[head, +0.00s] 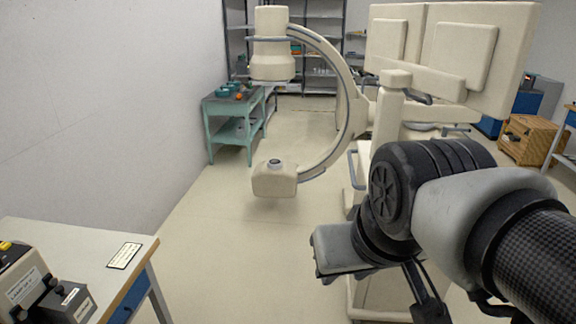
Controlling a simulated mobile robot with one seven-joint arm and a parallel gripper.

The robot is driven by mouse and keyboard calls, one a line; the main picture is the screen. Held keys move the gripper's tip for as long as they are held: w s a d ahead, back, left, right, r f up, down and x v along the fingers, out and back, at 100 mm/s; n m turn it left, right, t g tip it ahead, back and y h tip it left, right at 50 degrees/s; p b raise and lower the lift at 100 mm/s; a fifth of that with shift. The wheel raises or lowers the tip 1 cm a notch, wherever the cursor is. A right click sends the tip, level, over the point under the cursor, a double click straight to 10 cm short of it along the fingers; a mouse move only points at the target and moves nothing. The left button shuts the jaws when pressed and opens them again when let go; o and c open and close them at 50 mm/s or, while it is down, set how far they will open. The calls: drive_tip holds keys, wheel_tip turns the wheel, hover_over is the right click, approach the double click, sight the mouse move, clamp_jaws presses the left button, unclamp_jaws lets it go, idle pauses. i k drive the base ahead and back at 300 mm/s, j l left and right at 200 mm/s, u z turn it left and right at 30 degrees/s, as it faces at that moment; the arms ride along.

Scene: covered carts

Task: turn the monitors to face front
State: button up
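Two cream monitors, the left one (390,43) and the right one (463,59), sit side by side at the upper right. I see a raised square block on each flat panel, which looks like the back; no screen shows. A cream crossbar (428,79) and post (388,128) stand under them, on a cart partly hidden by my arm. My arm reaches in from the right, in front of the cart and below the monitors, apart from them in the picture. Its far end (340,250) points left and down; no fingertips can be made out, so its opening is unclear.
A cream C-arm (349,95) curves left of the monitors, its lower head (274,179) over open floor. A green table (228,120) stands by the left wall. A workbench (78,262) fills the lower left. A wooden crate (530,140) is at right. Floor between is clear.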

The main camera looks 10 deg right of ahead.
sight(473, 56)
drive_tip(key=z, duration=1)
drive_tip(key=i+j, duration=0.1)
drive_tip(key=i, duration=1.5)
drive_tip(key=i+l+u, duration=0.1)
drive_tip(key=i+l, duration=0.2)
drive_tip(key=i, duration=0.05)
